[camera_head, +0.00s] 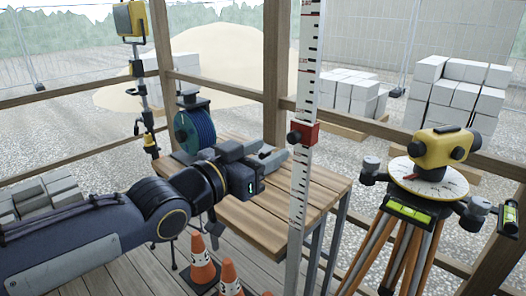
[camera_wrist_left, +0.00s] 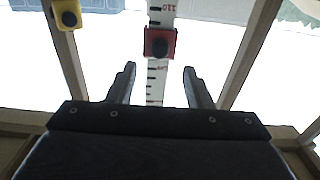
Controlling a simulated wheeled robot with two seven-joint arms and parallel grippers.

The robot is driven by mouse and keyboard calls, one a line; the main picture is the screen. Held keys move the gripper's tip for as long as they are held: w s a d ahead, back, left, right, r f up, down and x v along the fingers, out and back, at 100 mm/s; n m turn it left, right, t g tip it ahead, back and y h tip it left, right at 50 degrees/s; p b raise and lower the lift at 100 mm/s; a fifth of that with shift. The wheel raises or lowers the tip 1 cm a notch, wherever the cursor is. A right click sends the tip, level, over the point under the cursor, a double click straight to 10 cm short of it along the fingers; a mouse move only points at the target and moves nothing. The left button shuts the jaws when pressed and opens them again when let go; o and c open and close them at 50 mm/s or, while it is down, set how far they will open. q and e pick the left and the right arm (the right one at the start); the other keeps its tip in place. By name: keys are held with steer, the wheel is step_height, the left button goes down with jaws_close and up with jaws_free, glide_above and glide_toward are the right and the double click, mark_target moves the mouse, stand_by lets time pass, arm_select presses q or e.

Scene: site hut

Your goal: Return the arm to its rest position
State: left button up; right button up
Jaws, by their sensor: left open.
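My left arm (camera_head: 105,235) reaches in from the left over the wooden bench (camera_head: 325,185). My left gripper (camera_head: 273,158) is open and empty, its fingers pointing toward the white levelling staff (camera_head: 301,175). In the left wrist view the gripper (camera_wrist_left: 158,88) shows its two fingers spread apart, with the staff (camera_wrist_left: 157,82) in line with the gap between them. The red clamp with a black knob (camera_head: 303,135) sits on the staff and shows just above the fingertips in the wrist view (camera_wrist_left: 160,43). My right gripper is not in view.
A yellow level (camera_head: 445,147) stands on a tripod (camera_head: 400,240) at the right. A blue hose reel (camera_head: 194,130) is on the bench. Orange cones (camera_head: 202,262) stand below it. A yellow work lamp (camera_head: 130,20) and wooden posts (camera_head: 277,70) stand behind.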

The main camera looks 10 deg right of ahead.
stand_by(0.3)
arm_select(q)
steer(key=s+a+f+n+y+p, duration=0.2)
steer(key=a+f+y, duration=0.1)
steer(key=a, duration=0.4)
steer(key=s+a+f+n+g+y+p, duration=0.1)
steer(key=s+a+f+n+y, duration=0.1)
steer(key=a+f+y, duration=0.35)
steer(key=s+a+f+n+y+p, duration=0.2)
steer(key=a, duration=0.6)
steer(key=s+a+f+n+g+p, duration=0.1)
steer(key=s+a+f+n+g, duration=0.1)
steer(key=s, duration=0.6)
steer(key=s+a+f+n+g+p, duration=0.1)
steer(key=s+a+f+n, duration=0.3)
steer(key=s, duration=0.5)
steer(key=shift+a+f+g, duration=0.7)
steer(key=shift+a+f, duration=0.15)
steer(key=shift+a, duration=0.25)
steer(key=shift+w, duration=0.1)
